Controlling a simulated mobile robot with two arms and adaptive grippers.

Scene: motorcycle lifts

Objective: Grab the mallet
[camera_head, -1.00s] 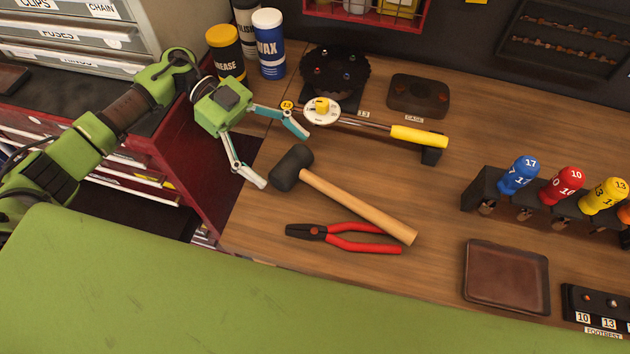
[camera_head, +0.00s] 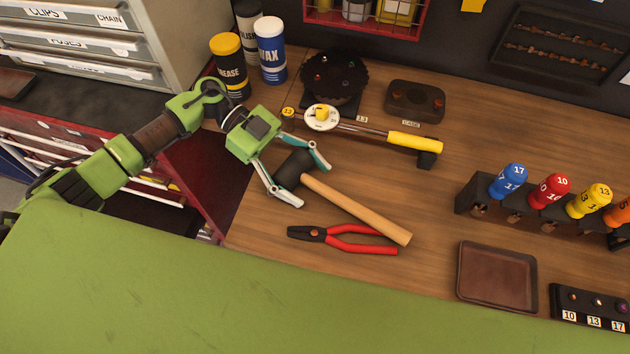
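The mallet, with a black head and a wooden handle (camera_head: 358,210), lies on the wooden bench top. Its head (camera_head: 293,170) is at the left and its handle runs down to the right. My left gripper (camera_head: 313,187) is open, with one finger on the upper side of the mallet head and the other on its lower side. I cannot tell whether the fingers touch the head. My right gripper is not in view.
Red-handled pliers (camera_head: 345,239) lie just below the mallet. A yellow-handled tool (camera_head: 413,142) lies above it. Wax (camera_head: 270,50) and grease (camera_head: 229,66) containers stand behind my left gripper. A brown tray (camera_head: 497,276) and a screwdriver rack (camera_head: 485,193) are at the right.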

